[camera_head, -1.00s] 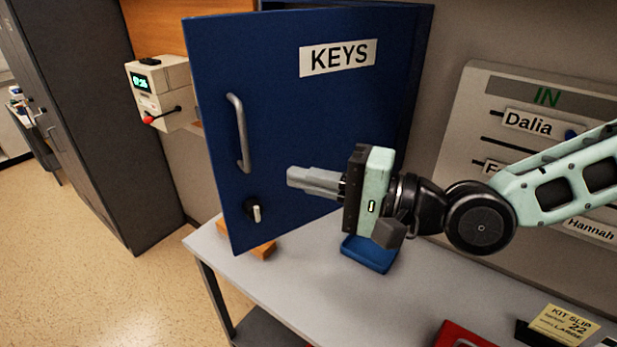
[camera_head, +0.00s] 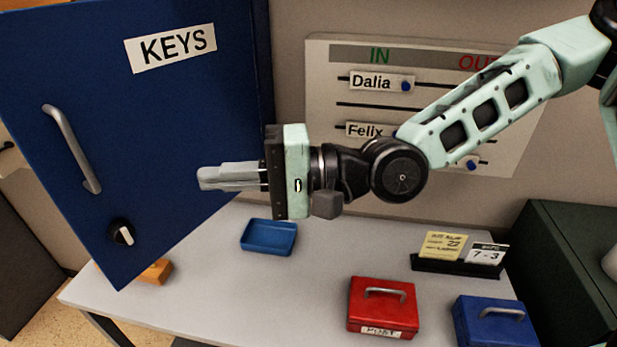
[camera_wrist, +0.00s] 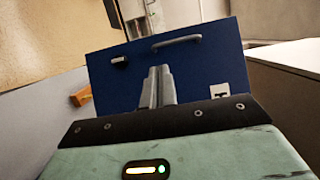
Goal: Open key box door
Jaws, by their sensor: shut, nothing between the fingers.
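The key box door (camera_head: 150,110) is a large blue panel at the left of the head view, with a KEYS label (camera_head: 171,47). It carries a grey bar handle (camera_head: 72,148) near its left edge and a dark knob with a pale lever (camera_head: 121,232) below it. I cannot tell if the door is ajar. My gripper (camera_head: 203,178) is shut and empty, its fingers pointing left in front of the door, right of the handle and knob and apart from both. In the wrist view, the fingers (camera_wrist: 157,72) point toward the door (camera_wrist: 208,60), with its handle (camera_wrist: 177,41) beyond them.
Below stands a grey table (camera_head: 215,300) with a blue tray (camera_head: 269,236), a red box (camera_head: 382,308), a blue box (camera_head: 492,322) and a card holder (camera_head: 458,265). An IN/OUT board (camera_head: 320,75) hangs behind my arm. The table's front middle is clear.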

